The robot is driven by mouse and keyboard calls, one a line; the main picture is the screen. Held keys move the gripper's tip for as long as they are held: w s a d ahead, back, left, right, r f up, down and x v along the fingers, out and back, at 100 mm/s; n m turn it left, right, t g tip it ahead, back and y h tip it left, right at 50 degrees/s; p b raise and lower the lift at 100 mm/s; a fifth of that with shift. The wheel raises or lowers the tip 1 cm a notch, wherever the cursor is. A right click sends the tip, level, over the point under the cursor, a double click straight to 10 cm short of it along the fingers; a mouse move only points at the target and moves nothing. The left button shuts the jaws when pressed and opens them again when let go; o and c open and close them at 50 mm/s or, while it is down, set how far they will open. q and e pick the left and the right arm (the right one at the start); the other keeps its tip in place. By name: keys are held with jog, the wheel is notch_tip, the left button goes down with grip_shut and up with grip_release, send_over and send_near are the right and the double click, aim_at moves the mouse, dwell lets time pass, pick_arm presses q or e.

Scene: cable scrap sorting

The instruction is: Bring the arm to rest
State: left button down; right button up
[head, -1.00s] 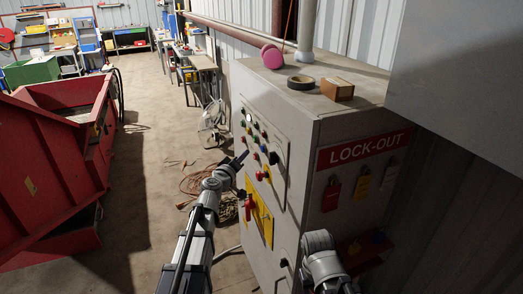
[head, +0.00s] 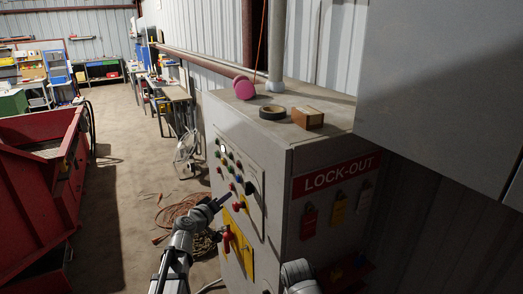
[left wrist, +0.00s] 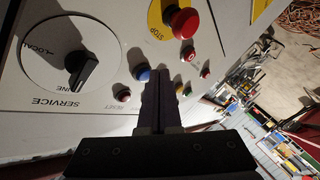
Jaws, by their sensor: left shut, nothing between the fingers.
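My left gripper (head: 226,197) is shut and empty. It is in front of the grey control cabinet (head: 279,190), close to its button panel. In the left wrist view its dark fingers (left wrist: 160,88) are together and overlap the panel between a blue button (left wrist: 142,73) and other small buttons. I cannot tell whether the fingertips touch the panel. A red stop button on a yellow plate (left wrist: 181,20) and a black service switch (left wrist: 82,70) are beside the fingers. Part of my right arm shows at the bottom of the head view; its gripper is out of view.
A pink spool (head: 243,88), a dark tape roll (head: 272,112) and a small box (head: 308,117) sit on the cabinet top. An orange cable coil (head: 181,212) lies on the floor. A red container (head: 42,180) stands at left. The floor between is mostly clear.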

pick_arm(q)
jog(key=s+d+f+m+g+h, duration=0.1)
jog(key=s+d+f+m+g, duration=0.35)
jog(key=s+d+f, duration=0.25)
jog(key=s+a+f+g+y, duration=0.25)
jog(key=s+f+g, duration=0.3)
jog(key=s, duration=0.45)
jog(key=s+a+f+g+y, duration=0.2)
jog(key=s+f+g+y, duration=0.3)
jog(key=s, duration=0.5)
jog(key=s+d+m, duration=0.4)
jog(key=s+d, duration=0.1)
jog(key=d, duration=0.6)
jog(key=shift+s+f+m+g, duration=0.2)
jog(key=shift+f+m+g, duration=0.05)
jog(key=shift+m+g, duration=0.1)
